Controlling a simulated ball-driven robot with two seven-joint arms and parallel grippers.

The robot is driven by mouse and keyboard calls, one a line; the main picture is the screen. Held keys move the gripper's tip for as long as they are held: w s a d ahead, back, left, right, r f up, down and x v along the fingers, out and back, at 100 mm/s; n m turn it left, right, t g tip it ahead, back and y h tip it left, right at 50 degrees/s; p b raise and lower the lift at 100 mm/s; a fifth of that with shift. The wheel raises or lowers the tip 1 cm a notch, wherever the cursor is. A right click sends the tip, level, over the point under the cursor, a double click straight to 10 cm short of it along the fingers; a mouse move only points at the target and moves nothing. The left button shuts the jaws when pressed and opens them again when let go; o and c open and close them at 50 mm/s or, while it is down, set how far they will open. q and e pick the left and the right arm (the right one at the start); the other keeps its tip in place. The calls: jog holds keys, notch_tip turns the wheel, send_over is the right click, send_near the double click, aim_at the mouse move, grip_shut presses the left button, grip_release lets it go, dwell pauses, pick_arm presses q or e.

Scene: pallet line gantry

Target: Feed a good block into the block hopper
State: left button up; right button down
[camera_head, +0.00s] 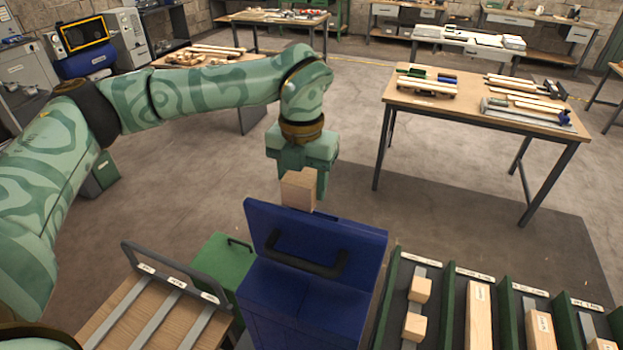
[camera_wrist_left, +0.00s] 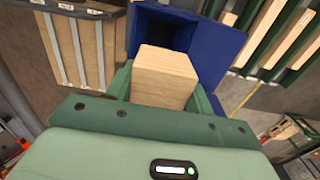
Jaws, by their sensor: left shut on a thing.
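My left gripper (camera_head: 303,176) is shut on a pale wooden block (camera_head: 299,191). It holds the block upright in the air, just beyond the raised back edge of a blue box (camera_head: 285,308) that looks like the block hopper. In the left wrist view the block (camera_wrist_left: 165,75) sits between the green fingers, and the blue box (camera_wrist_left: 215,45) with its dark opening lies past it. No damage shows on the block's visible faces. My right gripper is not in view.
A green bin (camera_head: 222,262) stands left of the blue box, beside a wooden board with grey rails (camera_head: 150,315). On the right, a green-walled rack (camera_head: 450,290) holds small blocks (camera_head: 420,289) and longer pieces (camera_head: 478,315). A workbench (camera_head: 470,105) stands behind, with clear floor between.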

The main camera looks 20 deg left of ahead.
pick_arm(q)
jog(key=shift+w+f, duration=0.25)
jog(key=shift+f, duration=0.2)
jog(key=shift+s+f+b, duration=0.2)
jog(key=shift+f+b, duration=0.55)
notch_tip(320, 180, down, 4)
jog(key=shift+w+r+b, duration=0.1)
jog(key=shift+r+b, duration=0.15)
jog(key=shift+b, duration=1)
notch_tip(320, 180, down, 6)
jog(key=b, duration=0.4)
jog(key=shift+w, duration=0.15)
jog(key=shift+f+b, duration=0.55)
jog(key=shift+f, duration=0.4)
